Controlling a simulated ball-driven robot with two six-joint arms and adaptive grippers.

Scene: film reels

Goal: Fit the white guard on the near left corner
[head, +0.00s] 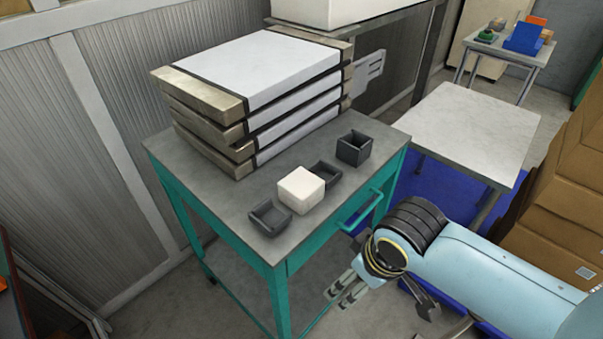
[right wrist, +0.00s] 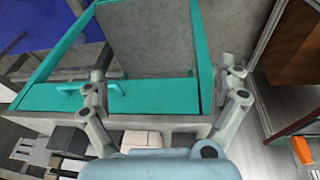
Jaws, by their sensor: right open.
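The white guard (head: 301,189) is a small white block on the grey top of the teal cart (head: 225,195), between dark grey pieces. In the right wrist view it shows as a pale block (right wrist: 141,139) at the bottom. The stack (head: 265,65) has several layers with white middles, black bands and beige ends; its near left beige faces are in view. My right gripper (head: 345,291) is open and apart from the guard, in front of the cart and lower right in the head view. Its open fingers (right wrist: 166,85) frame the cart in the right wrist view. My left gripper is out of view.
Dark grey open pieces (head: 268,217) (head: 325,174) (head: 354,148) lie around the white guard. A teal handle (head: 360,210) juts from the cart. A pale table (head: 475,130) and brown cartons (head: 555,200) stand right. A ribbed wall (head: 60,130) is left.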

